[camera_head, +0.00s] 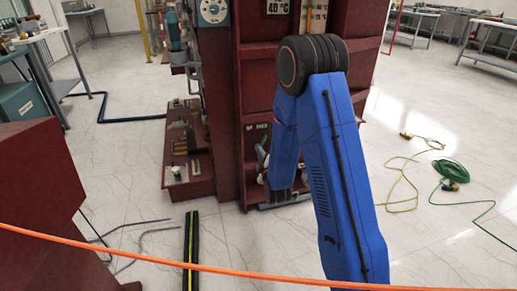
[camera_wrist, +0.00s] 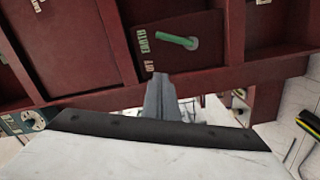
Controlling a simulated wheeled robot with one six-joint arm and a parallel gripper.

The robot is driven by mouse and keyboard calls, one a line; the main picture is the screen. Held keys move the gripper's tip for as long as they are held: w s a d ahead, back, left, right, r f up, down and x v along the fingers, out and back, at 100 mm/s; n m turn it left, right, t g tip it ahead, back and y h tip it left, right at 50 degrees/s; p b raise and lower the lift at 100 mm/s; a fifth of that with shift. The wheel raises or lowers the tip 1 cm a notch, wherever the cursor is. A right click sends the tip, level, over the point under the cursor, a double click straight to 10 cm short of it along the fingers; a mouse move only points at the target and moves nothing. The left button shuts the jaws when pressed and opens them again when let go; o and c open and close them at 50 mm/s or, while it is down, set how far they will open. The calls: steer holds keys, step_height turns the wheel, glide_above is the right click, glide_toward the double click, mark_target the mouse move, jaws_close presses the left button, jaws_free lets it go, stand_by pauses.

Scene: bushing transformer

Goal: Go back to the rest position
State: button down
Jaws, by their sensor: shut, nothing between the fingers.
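My blue arm reaches forward in the head view, its elbow high in front of the dark red transformer (camera_head: 222,110). My gripper (camera_wrist: 161,80) shows in the wrist view as grey fingers closed together, with nothing between them. The fingers point toward the transformer's red face (camera_wrist: 80,45). A green handle (camera_wrist: 178,41) on a dark labelled plate lies just beyond the fingertips. I cannot tell whether they touch it. In the head view the arm largely hides the gripper.
An orange rope (camera_head: 180,263) crosses the front of the head view. A red block (camera_head: 50,205) stands at left. A green cable (camera_head: 452,170) and a yellow cable (camera_head: 405,170) lie on the floor at right. Pale open floor (camera_head: 440,240) surrounds them.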

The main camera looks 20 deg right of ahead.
steer(key=shift+s, duration=0.45)
steer(key=s+r+m+g+y, duration=0.1)
steer(key=s+r+m+g, duration=0.55)
steer(key=s+r, duration=0.7)
steer(key=s+d+r+m+g, duration=0.1)
steer(key=s+r+m+g, duration=0.1)
steer(key=s, duration=1.5)
steer(key=s+d+r+m+g, duration=0.1)
steer(key=s+m+g, duration=0.3)
steer(key=s, duration=1.3)
steer(key=shift+r+m, duration=0.45)
steer(key=shift+r, duration=0.25)
steer(key=shift+g, duration=0.25)
